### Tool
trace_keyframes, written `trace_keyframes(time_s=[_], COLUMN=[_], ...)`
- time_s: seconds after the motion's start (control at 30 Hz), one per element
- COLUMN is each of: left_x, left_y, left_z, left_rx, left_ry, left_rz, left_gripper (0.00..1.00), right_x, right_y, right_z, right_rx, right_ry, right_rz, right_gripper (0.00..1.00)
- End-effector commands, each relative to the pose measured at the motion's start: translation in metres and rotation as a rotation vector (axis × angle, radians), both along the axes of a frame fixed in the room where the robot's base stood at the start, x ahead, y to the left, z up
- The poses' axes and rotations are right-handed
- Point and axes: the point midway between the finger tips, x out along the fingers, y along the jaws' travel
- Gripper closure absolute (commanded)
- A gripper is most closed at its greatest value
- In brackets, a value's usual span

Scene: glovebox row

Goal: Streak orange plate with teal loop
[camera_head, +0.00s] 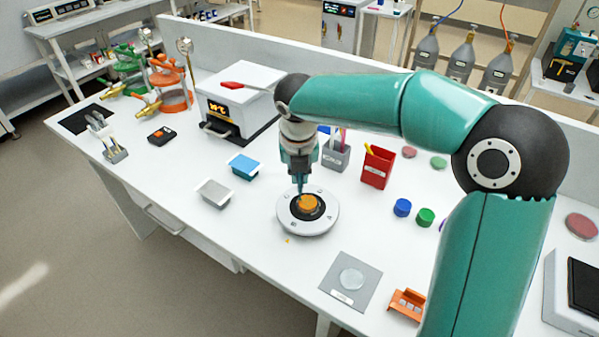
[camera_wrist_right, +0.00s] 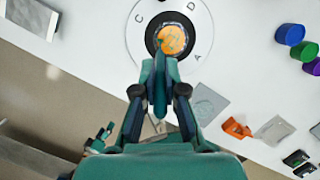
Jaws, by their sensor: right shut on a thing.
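The orange plate (camera_head: 309,202) lies on the dark centre of a round white turntable (camera_head: 324,224) in the middle of the bench. In the right wrist view the orange plate (camera_wrist_right: 172,39) is just beyond my fingertips, and letters C, D and A show on the turntable rim (camera_wrist_right: 200,22). My right gripper (camera_head: 300,180) points down over the plate. It is shut on a slim teal tool, apparently the teal loop (camera_wrist_right: 159,92). The loop's tip reaches the plate's edge in the picture; I cannot tell whether it touches. My left gripper is not in view.
A grey tray (camera_head: 213,194) and a blue tray (camera_head: 243,166) lie left of the turntable. A red bin (camera_head: 377,168) and a grey cup (camera_head: 337,158) stand behind it. Blue (camera_head: 402,207) and green (camera_head: 425,217) caps sit right; a grey mat (camera_head: 340,294) lies in front.

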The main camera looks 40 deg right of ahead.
Motion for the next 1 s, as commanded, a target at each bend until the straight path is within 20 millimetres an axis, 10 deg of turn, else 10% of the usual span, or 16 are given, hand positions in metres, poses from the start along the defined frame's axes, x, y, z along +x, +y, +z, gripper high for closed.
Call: trace_keyframes(time_s=[1.0], left_x=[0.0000], left_y=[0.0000], left_z=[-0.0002], left_rx=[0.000], left_ry=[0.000], left_rz=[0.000], left_gripper=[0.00], right_x=[-0.0074], right_y=[-0.0026], right_z=[-0.0023], right_rx=[0.000], right_ry=[0.001], right_rz=[0.000], right_gripper=[1.00])
